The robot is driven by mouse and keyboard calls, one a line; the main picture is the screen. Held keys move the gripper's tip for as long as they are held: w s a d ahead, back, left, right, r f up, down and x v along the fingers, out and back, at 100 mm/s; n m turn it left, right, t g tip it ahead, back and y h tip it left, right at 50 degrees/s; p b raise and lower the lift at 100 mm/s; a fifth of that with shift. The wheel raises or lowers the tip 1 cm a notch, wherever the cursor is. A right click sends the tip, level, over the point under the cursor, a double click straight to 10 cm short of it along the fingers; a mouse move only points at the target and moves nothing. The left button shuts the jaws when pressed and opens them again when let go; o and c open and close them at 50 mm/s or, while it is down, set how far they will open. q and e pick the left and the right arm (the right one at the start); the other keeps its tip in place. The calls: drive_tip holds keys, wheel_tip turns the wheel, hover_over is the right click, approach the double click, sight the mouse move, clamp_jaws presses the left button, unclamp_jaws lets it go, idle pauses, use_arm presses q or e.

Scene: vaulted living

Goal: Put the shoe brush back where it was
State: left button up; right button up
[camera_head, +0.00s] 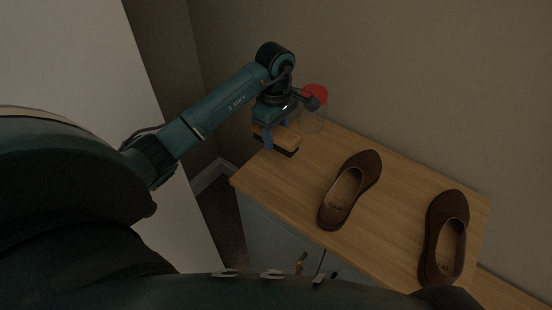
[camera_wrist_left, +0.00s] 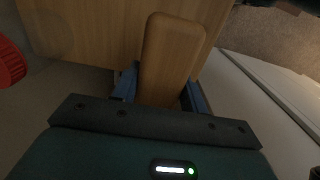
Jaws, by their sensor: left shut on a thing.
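The shoe brush (camera_head: 283,144), a wooden block with dark bristles underneath, is at the far left corner of the wooden cabinet top (camera_head: 310,183). My left gripper (camera_head: 279,137) points down and is shut on it. In the left wrist view the brush's wooden back (camera_wrist_left: 172,55) sits between the two blue fingers (camera_wrist_left: 160,92). I cannot tell whether its bristles touch the top. My right gripper is not in view.
Two brown shoes (camera_head: 350,190) (camera_head: 445,238) stand on the middle and right of the top. A red round object (camera_head: 315,95) is behind my left gripper, near the wall; it also shows in the left wrist view (camera_wrist_left: 9,62). Bare wood lies between brush and shoes.

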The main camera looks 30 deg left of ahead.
use_arm(q)
hover_over(276, 170)
wheel_tip(276, 170, down, 5)
drive_tip(key=shift+r+p, duration=0.2)
drive_tip(key=shift+p, duration=0.1)
drive_tip(key=shift+f, duration=0.65)
wheel_tip(276, 170, down, 3)
drive_tip(key=shift+f, duration=0.3)
drive_tip(key=shift+w+a, duration=0.1)
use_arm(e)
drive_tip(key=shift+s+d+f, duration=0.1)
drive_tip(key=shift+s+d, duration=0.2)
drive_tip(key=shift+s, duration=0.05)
use_arm(q)
drive_tip(key=shift+f, duration=0.1)
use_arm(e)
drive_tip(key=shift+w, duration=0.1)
use_arm(q)
drive_tip(key=shift+f, duration=0.15)
drive_tip(key=o, duration=1)
drive_tip(key=shift+c, duration=0.2)
